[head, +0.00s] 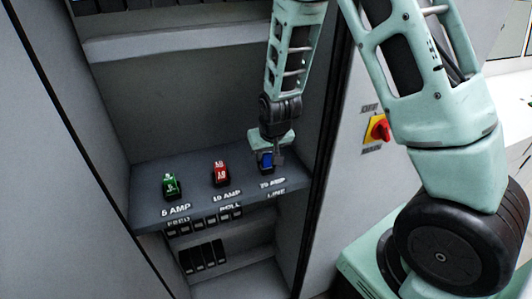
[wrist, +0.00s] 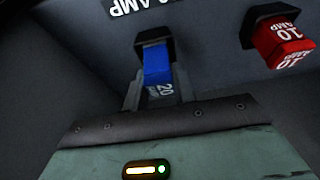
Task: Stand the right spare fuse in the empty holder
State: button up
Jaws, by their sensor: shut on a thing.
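A blue fuse (head: 266,160) marked 20 stands at the right-hand position on the grey shelf, labelled 20 AMP LINE. My gripper (head: 271,151) is above the shelf there, shut on this fuse. In the wrist view the blue fuse (wrist: 157,62) is between my fingers, with its far end at a black holder (wrist: 150,42). I cannot tell whether it is fully seated or just touching. A green fuse (head: 170,184) stands at 5 AMP FEED. A red fuse (head: 220,173) marked 10 stands at 10 AMP ROLL; it also shows in the wrist view (wrist: 280,42).
The shelf (head: 145,208) sits inside a grey cabinet with side walls close by. Several black blocks (head: 202,257) line the lower levels. A ledge (head: 165,42) crosses above. A red and yellow rotary switch (head: 378,130) is on the panel to the right.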

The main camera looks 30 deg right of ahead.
jog(key=shift+f, duration=0.25)
jog(key=o, duration=1.1)
jog(key=shift+r, duration=0.1)
jog(key=shift+p+v, duration=0.9)
jog(key=shift+v, duration=7.75)
jog(key=shift+d, duration=0.1)
